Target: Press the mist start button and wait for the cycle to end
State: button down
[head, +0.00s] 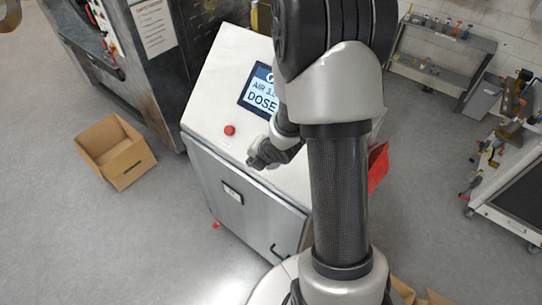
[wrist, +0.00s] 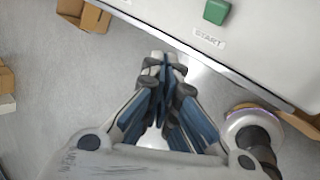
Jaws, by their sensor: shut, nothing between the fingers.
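The washer cabinet (head: 215,150) has a pale sloped control panel (head: 235,70) on top. A screen (head: 258,92) on it reads "AIR 3..." and "DOSE", partly hidden by my arm. A red button (head: 230,130) sits left of my gripper (head: 253,163). In the wrist view a green button (wrist: 216,11) shows at the top edge, with a "START" label (wrist: 208,37) below it. My gripper (wrist: 163,62) is shut and empty. Its fingertips appear below and left of the green button, past the panel's front edge in this view, apart from the button. The green button is hidden in the head view.
An open cardboard box (head: 115,150) lies on the floor at left, beside a large machine (head: 130,60). A grey shelf (head: 440,60) and a cart (head: 515,200) stand at right. A purple-rimmed round object (wrist: 252,122) is at the wrist view's right.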

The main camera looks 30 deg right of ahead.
jog(key=shift+w+d+f+b, duration=0.1)
jog(key=shift+w+d+f, duration=0.25)
jog(key=shift+d+f, duration=0.55)
jog(key=shift+w+d+f+b, duration=0.1)
jog(key=shift+w+d+f, duration=0.2)
jog(key=shift+d+f, duration=0.6)
jog(key=shift+w+d+f+b, duration=0.1)
jog(key=shift+w+d+f, duration=0.25)
jog(key=shift+d+f, duration=0.55)
jog(key=shift+f, duration=0.1)
jog(key=shift+d+f+b, duration=0.2)
jog(key=shift+f+b, duration=0.05)
jog(key=shift+b, duration=0.1)
jog(key=shift+w+d+f, duration=0.2)
jog(key=shift+d+f, duration=0.15)
jog(key=shift+r, duration=0.1)
dwell(0.4)
jog(key=shift+s+a+r+b, duration=0.25)
jog(key=shift+a+r+b, duration=0.05)
jog(key=shift+a+r, duration=0.35)
jog(key=shift+s+a+r, duration=0.3)
jog(key=shift+a+r, duration=0.55)
jog(key=shift+s+a+r, duration=0.3)
jog(key=shift+a+r, duration=0.5)
jog(key=shift+r, duration=0.05)
